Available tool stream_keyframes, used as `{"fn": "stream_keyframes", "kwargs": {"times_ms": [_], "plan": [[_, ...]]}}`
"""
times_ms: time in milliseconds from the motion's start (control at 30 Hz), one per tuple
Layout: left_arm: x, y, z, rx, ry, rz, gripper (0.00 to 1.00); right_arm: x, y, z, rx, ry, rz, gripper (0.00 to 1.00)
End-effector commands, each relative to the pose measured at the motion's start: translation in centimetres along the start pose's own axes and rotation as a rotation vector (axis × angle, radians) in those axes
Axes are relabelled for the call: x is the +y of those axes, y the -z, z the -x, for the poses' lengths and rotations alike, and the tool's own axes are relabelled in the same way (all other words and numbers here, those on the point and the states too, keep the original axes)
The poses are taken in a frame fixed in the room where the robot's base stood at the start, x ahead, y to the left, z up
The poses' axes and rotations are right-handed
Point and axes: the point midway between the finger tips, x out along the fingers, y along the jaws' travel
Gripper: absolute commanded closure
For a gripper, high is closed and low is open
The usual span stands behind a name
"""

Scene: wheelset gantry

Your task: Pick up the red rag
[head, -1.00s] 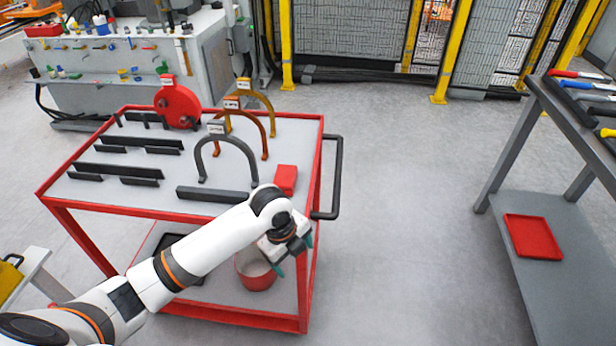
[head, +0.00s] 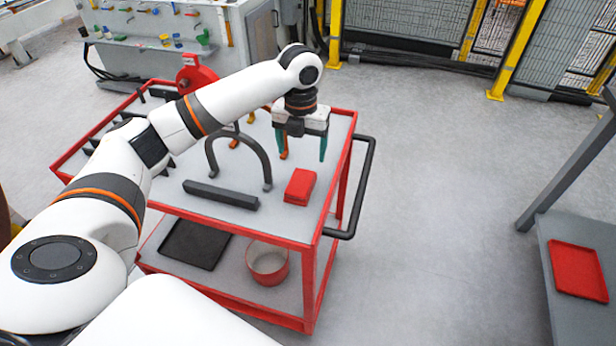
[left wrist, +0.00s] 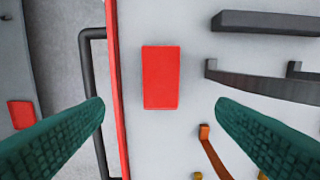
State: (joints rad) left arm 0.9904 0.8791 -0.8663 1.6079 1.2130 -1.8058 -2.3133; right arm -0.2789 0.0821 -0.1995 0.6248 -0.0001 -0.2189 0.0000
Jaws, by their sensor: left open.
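The red rag (head: 300,186) is a small folded red block lying on the grey top of the red-framed cart, near its right edge. It also shows in the left wrist view (left wrist: 161,78), flat on the cart top and between the two finger lines. My left gripper (head: 302,158) is open and empty, pointing down above the cart top, above and slightly behind the rag in the head view. Its teal fingers stand apart on both sides in the left wrist view (left wrist: 160,110), not touching the rag. My right gripper is not in view.
A black bar (head: 221,194) and a dark arch gauge (head: 262,150) stand left of the rag. The cart's black handle (head: 366,190) sticks out right. A red bin (head: 267,263) and black tray (head: 194,243) sit on the lower shelf. A red tray (head: 578,270) lies on the right shelf.

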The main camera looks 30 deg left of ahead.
Motion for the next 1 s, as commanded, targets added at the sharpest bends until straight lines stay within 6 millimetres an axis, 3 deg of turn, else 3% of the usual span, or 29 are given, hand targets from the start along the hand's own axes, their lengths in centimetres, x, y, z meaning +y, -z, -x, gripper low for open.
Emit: {"fn": "stream_keyframes", "kwargs": {"times_ms": [200,333,467,633,800,1000], "plan": [[0.0,-0.1,-3.9,-0.004,0.002,0.000,0.20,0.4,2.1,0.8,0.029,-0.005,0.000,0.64],[0.1,-0.1,-5.4,-0.002,0.000,0.000,0.20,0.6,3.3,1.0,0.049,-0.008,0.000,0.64],[0.1,-0.1,-6.2,-0.001,0.000,0.001,0.20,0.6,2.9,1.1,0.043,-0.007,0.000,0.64],[0.0,-0.3,-8.5,-0.004,0.002,0.002,0.20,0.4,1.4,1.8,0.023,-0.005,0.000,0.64],[0.0,-0.2,-10.7,-0.001,0.002,0.001,0.20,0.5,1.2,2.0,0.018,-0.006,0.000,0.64],[0.0,-0.2,-11.1,0.001,0.001,0.000,0.20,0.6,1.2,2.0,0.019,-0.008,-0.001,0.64]]}}
